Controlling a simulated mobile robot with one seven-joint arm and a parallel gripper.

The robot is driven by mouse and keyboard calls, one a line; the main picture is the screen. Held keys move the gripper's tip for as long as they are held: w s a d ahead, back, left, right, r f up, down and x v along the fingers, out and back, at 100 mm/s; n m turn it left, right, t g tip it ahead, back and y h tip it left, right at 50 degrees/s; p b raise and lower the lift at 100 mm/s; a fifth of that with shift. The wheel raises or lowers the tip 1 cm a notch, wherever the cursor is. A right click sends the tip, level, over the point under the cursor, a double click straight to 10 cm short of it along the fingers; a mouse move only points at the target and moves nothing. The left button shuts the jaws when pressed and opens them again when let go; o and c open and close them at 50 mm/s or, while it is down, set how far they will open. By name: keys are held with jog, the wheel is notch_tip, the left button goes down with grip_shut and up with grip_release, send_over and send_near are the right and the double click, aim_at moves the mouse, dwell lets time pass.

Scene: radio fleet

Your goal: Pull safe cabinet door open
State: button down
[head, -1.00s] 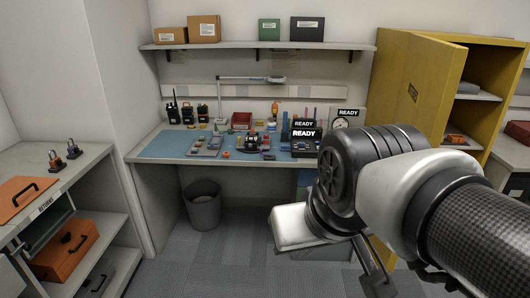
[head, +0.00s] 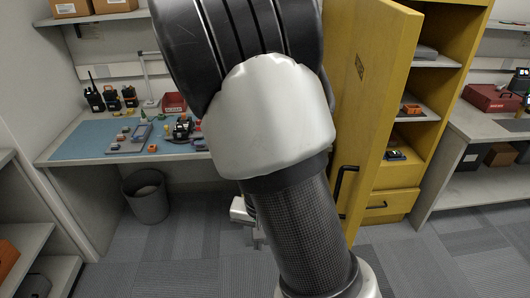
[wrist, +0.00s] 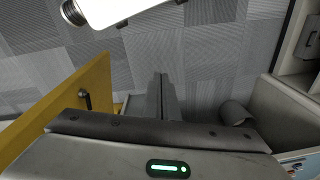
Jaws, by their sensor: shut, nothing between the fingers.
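The yellow safe cabinet (head: 465,60) stands at the right in the head view, with its door (head: 372,110) swung wide open towards me. The door's black bar handle (head: 346,182) is on its lower part. My gripper (head: 258,238) is mostly hidden behind my arm, low and to the left of the door. In the wrist view the door (wrist: 70,112) and its handle (wrist: 85,100) are at the left. My gripper's fingers (wrist: 161,95) are together, empty and pointing over the floor, apart from the handle.
Open cabinet shelves (head: 420,112) hold small items. A workbench (head: 75,145) with radios stands at the left, with a grey bin (head: 147,197) on the floor beneath it. A counter (head: 480,125) with a red case (head: 491,98) is at the right. Carpet floor is clear before the cabinet.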

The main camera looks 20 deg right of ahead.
jog(key=d+f+h+b, duration=0.1)
jog(key=d+f, duration=0.3)
jog(key=d, duration=0.4)
jog(key=w+d+f+h+b, duration=0.1)
jog(key=d+f+h, duration=0.3)
jog(key=d, duration=0.5)
jog(key=d+f+m+h+b, duration=0.1)
jog(key=d+f+h+b, duration=0.1)
jog(key=d+f, duration=0.3)
jog(key=shift+w+d+f, duration=0.2)
jog(key=shift+d+f, duration=0.05)
jog(key=shift+d, duration=1.5)
jog(key=shift+d, duration=0.1)
jog(key=s+d+b, duration=0.4)
jog(key=d+b, duration=0.1)
jog(key=d, duration=0.5)
jog(key=s+d+b, duration=0.4)
jog(key=d+b, duration=0.2)
jog(key=d, duration=0.3)
jog(key=shift+s+d, duration=0.15)
jog(key=shift+d, duration=0.2)
